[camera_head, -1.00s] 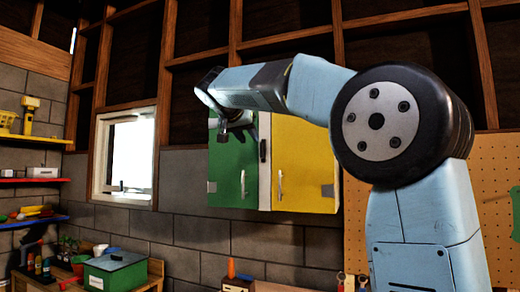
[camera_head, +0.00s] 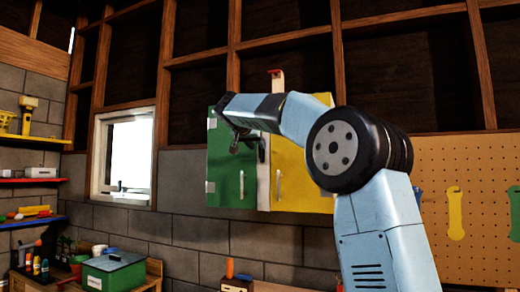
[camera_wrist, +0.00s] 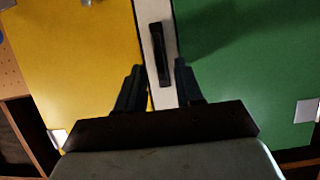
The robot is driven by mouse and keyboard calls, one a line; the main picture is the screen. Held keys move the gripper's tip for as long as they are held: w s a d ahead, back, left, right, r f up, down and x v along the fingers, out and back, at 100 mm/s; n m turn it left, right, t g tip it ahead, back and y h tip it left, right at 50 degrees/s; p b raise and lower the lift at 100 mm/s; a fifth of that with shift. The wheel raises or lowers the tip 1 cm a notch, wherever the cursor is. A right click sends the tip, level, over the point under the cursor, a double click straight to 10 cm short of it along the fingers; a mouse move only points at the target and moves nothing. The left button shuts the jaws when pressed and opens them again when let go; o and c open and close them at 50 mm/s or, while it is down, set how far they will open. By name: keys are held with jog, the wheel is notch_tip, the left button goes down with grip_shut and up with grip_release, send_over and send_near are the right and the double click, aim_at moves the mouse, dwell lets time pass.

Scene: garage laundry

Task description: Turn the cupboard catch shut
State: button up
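The wall cupboard has a green door (camera_head: 226,172) and a yellow door (camera_head: 300,180), with a pale upright strip (camera_head: 263,192) between them. The doors look closed. The catch is a black bar on that strip, seen in the wrist view (camera_wrist: 159,52), where it lies nearly lengthwise along the strip. My gripper (camera_head: 246,142) is in front of the cupboard near the strip. In the wrist view my gripper (camera_wrist: 157,80) is open, its dark fingers apart on either side of the strip, with the catch's lower end close to the gap. Contact cannot be told.
Each door has a light handle, such as the green door's handle (camera_head: 242,184). A red-topped object (camera_head: 276,80) stands on the cupboard. A bright window (camera_head: 123,158) is to the left and a pegboard (camera_head: 440,170) to the right. A green box (camera_head: 113,272) sits on the lower bench.

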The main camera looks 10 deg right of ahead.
aim_at(261, 151)
jog(key=shift+x, duration=1.6)
jog(key=shift+c, duration=0.3)
